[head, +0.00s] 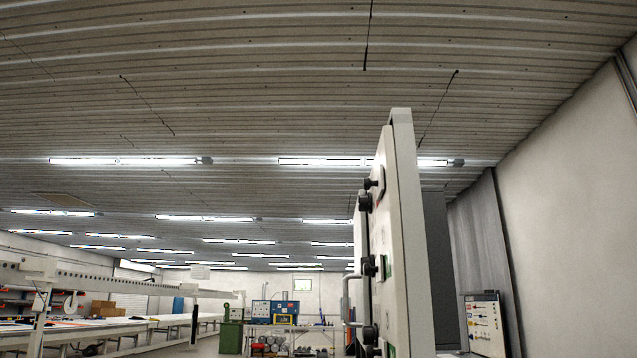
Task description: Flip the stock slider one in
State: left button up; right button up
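A tall light-grey panel (409,230) stands upright right of centre in the head view, seen almost edge-on. Black knobs or switches stick out from its left-facing side: an upper one (365,202), a middle one (369,266) and a lower one (370,335). The panel's face is too oblique to read, so I cannot tell which part is the stock slider or how it is set. Neither of my grippers is in view.
A long gantry beam (125,285) runs above work tables at the left. A green cabinet (231,337) and blue equipment (261,311) stand at the back. A tool board (485,325) stands near the right wall (575,210). Lit tubes hang from the ceiling.

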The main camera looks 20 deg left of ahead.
aim_at(378, 183)
jog(key=j, duration=0.2)
jog(key=k+j, duration=0.15)
jog(key=i+j, duration=0.1)
jog(key=j, duration=0.4)
jog(key=i+j, duration=0.1)
jog(key=j, duration=0.4)
jog(key=i+j, duration=0.15)
jog(key=j, duration=0.35)
jog(key=i+j, duration=0.1)
jog(key=j, duration=0.4)
jog(key=z, duration=1.35)
